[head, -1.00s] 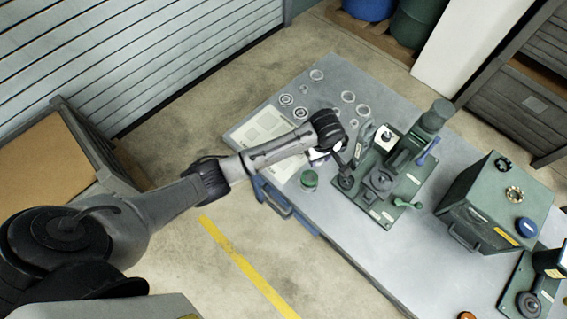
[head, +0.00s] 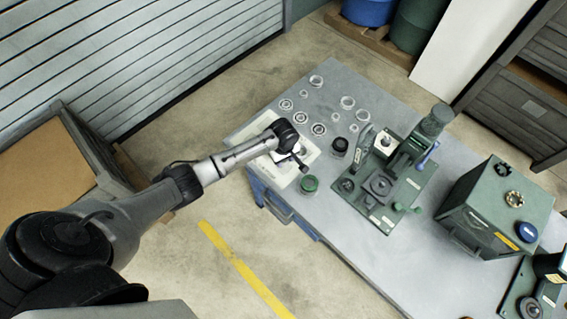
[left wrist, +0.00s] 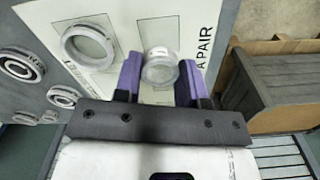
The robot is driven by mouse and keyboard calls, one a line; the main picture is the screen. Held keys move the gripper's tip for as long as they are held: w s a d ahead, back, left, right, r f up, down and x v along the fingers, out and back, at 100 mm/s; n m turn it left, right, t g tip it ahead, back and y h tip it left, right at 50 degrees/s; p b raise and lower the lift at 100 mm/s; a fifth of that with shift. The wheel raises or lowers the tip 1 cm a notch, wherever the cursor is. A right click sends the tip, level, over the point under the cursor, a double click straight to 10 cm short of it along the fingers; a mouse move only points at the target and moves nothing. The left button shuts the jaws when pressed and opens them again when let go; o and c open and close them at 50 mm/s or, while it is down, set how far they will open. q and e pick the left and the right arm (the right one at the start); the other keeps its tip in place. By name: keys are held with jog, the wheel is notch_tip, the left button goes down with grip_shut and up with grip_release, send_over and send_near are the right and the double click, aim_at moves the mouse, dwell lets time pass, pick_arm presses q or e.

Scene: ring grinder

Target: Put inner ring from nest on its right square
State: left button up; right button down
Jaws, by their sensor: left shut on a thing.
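My left gripper (head: 300,160) is over the pale printed sheet (head: 286,180) at the table's left edge. In the left wrist view its purple-padded fingers (left wrist: 159,78) are shut on a small shiny inner ring (left wrist: 160,72). The ring is in front of the sheet's right square (left wrist: 160,34), by the printed word "PAIR"; I cannot tell whether it touches the sheet. A larger ring (left wrist: 88,45) lies on the left square. In the head view the arm and gripper hide the held ring. The green grinder fixture with the nest (head: 380,185) stands to the right. My right gripper is not in view.
Several loose rings (head: 318,129) lie on the table behind the sheet. A green-lidded jar (head: 309,184) and a dark round container (head: 339,146) stand close to the gripper's right. A green box (head: 495,208) stands further right. The table front (head: 350,235) is clear.

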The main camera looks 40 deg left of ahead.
aim_at(284, 168)
pick_arm(q)
jog(key=shift+f, duration=1.95)
jog(key=shift+f, duration=0.2)
jog(key=o, duration=0.9)
jog(key=shift+o, duration=0.2)
